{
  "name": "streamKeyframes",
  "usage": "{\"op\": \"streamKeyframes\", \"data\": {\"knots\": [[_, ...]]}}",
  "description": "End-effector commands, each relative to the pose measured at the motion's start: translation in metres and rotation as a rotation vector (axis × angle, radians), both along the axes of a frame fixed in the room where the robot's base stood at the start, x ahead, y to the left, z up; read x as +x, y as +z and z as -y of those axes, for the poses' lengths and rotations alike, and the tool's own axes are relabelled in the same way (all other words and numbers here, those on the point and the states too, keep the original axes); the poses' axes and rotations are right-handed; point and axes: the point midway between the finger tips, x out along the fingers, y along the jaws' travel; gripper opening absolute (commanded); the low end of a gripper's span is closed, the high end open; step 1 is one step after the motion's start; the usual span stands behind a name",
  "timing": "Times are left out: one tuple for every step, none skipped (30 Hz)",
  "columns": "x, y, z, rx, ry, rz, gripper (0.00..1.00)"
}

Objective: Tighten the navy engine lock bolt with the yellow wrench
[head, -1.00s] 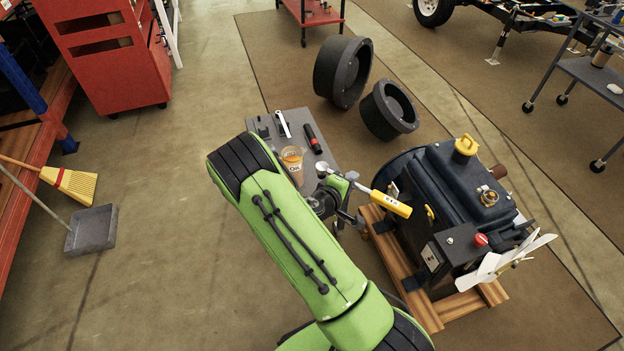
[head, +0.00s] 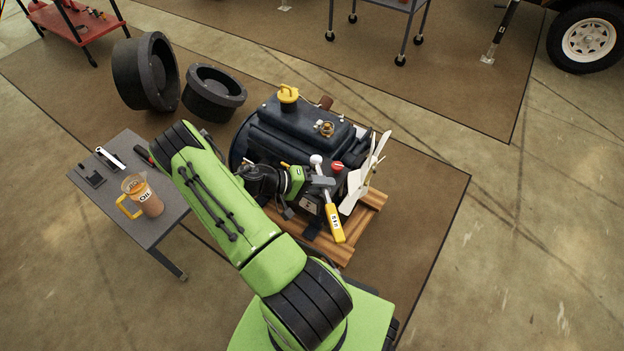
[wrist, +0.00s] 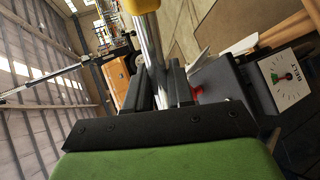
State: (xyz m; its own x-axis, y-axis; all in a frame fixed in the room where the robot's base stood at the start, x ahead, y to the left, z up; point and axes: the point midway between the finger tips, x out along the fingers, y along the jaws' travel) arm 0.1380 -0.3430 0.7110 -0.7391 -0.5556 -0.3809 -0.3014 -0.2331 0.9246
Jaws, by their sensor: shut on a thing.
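The navy engine (head: 300,134) sits on a wooden pallet with a white fan on its right side. My gripper (head: 312,181) is at the engine's near side and is shut on the yellow wrench (head: 335,224). The wrench's yellow handle hangs down and to the right, in front of the engine. In the wrist view the wrench's silver shaft (wrist: 152,52) runs between my gripper's dark fingers (wrist: 165,92), with yellow at the top edge. I cannot make out the lock bolt; my arm hides part of the engine's near side.
A red button (head: 337,167) and the white fan (head: 358,180) are close to my gripper. Two dark round parts (head: 145,75) lie behind. Floor at the right is clear.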

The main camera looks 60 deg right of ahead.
Motion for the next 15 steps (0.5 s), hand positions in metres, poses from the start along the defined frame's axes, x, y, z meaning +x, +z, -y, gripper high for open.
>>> {"op": "streamKeyframes", "data": {"knots": [[0.000,0.001,0.000,-0.003,0.001,-0.002,0.00],[0.000,0.001,0.000,-0.003,0.001,-0.002,0.00],[0.000,0.001,0.000,-0.003,0.001,-0.001,0.00],[0.000,0.001,0.000,-0.003,0.001,-0.001,0.00],[0.001,0.002,-0.001,-0.003,0.002,-0.001,0.00],[0.001,0.001,-0.002,-0.003,0.002,0.000,0.00],[0.001,-0.002,-0.002,-0.003,0.002,0.000,0.00],[0.001,-0.005,-0.002,-0.002,0.003,-0.001,0.00],[0.001,-0.010,-0.002,-0.002,0.003,-0.001,0.00],[0.001,-0.013,-0.002,-0.002,0.003,-0.001,0.00],[0.001,-0.016,-0.002,-0.002,0.003,-0.001,0.00],[0.001,-0.020,-0.002,-0.002,0.004,-0.001,0.00],[0.001,-0.023,-0.002,-0.002,0.004,-0.001,0.00],[0.001,-0.026,-0.002,-0.002,0.004,-0.001,0.00],[0.001,-0.030,-0.002,-0.002,0.004,-0.001,0.00]]}}
